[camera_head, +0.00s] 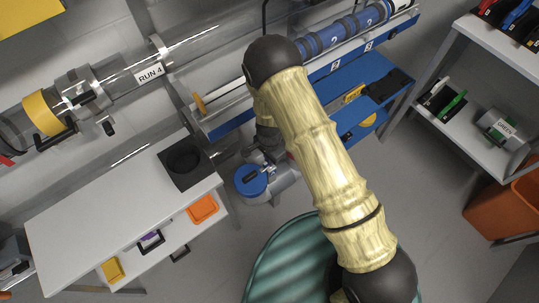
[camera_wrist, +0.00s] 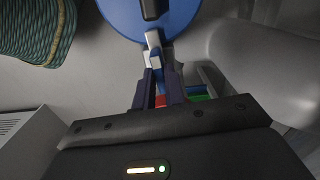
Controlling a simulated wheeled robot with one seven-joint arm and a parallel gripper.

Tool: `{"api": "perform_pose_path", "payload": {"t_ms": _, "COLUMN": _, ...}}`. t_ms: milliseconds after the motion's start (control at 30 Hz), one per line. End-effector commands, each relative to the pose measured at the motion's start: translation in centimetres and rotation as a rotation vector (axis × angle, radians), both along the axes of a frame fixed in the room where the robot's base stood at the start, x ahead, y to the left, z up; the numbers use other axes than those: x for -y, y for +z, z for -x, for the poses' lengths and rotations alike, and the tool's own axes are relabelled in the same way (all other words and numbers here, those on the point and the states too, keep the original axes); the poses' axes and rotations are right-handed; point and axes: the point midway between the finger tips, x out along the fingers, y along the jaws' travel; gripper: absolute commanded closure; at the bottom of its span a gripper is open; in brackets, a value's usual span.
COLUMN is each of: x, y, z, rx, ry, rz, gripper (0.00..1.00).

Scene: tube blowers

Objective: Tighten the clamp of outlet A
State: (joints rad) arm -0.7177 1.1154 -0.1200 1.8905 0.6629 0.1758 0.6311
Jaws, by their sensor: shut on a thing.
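A round blue disc with a black bar on top (camera_head: 252,179) sits on a grey pipe fitting (camera_head: 287,180) below the blue bench. It also shows at the top of the wrist view (camera_wrist: 185,14). I see no outlet letter. My gripper (camera_wrist: 158,72) is right beside the disc's edge, its dark fingers closed on a small silver-and-blue part (camera_wrist: 153,40) that looks like the clamp's lever or bolt. The fingers cover much of this part. In the head view my arm hides most of the gripper and the contact.
A white table (camera_head: 110,215) with a black-holed block (camera_head: 186,160) stands at left. A blue bench (camera_head: 375,75) runs behind my arm. A green ribbed round thing (camera_head: 285,265) lies in front. Shelves (camera_head: 470,120) and an orange bin (camera_head: 500,205) stand at right.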

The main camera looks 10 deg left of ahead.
Motion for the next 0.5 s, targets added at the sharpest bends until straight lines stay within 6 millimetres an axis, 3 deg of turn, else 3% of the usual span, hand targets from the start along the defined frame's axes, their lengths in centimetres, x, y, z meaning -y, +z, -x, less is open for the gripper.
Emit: {"api": "perform_pose_path", "payload": {"t_ms": 500, "x": -0.07, "y": 0.03, "z": -0.05, "rx": 0.001, "ry": -0.104, "rz": -0.002, "gripper": 1.0}}
